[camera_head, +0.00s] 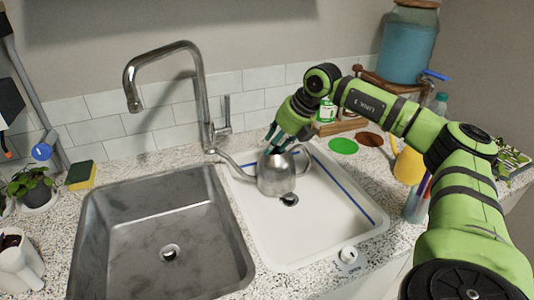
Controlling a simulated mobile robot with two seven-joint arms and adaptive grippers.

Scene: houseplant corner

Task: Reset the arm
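My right arm comes in from the right, and its green and dark gripper (274,146) points down at the top of a grey metal watering can (276,178). The can stands upright in the white basin (327,222), just behind the drain hole, with its long spout toward the upper left and its handle on the right. The fingertips overlap the can's top in this view. I cannot tell whether they touch it or how far they are spread. My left gripper is not in view.
A steel sink (120,220) lies left of the basin under a tall faucet (198,95). A sponge (81,175) and a potted plant (32,184) are at the left. A large blue-filled jar (407,47), green disc (343,146) and yellow container (408,166) crowd the right.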

